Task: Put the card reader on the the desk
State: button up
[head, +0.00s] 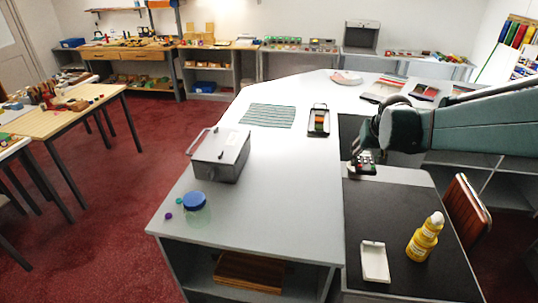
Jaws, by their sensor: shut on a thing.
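My gripper (362,157) hangs at the end of my arm, right of the middle of the head view. It is shut on a small dark and grey thing with green and red spots (366,169), which looks like the card reader, though it is small and partly hidden by the fingers. The held thing is over the far end of the dark-topped desk (385,215), near the edge of the pale counter. I cannot tell if it touches the surface below.
A yellow bottle (425,238) and a white tray-like thing (375,262) are at the near end of the dark top. The pale counter (285,195) holds a grey metal box (222,155) and a blue-lidded jar (196,208). A brown chair (468,212) stands right.

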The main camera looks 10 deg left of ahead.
jog(key=w+a+n+y+p, duration=0.1)
jog(key=w+a+p, duration=0.25)
jog(key=a, duration=0.95)
jog(key=w+a+n+p, duration=0.2)
jog(key=w+a, duration=0.3)
jog(key=a, duration=0.8)
jog(key=w+a+n+y+p, duration=0.1)
jog(key=w+a+p, duration=0.25)
jog(key=a, duration=0.95)
jog(key=shift+a+f+b, duration=0.15)
jog(key=shift+f+b, duration=0.15)
jog(key=shift+f, duration=1.05)
jog(key=shift+a+f+b, duration=0.1)
jog(key=shift+f+b, duration=0.15)
jog(key=shift+f, duration=1.1)
jog(key=shift+f, duration=0.1)
jog(key=shift+f, duration=3.05)
jog(key=shift+f, duration=1.85)
jog(key=shift+f, duration=0.2)
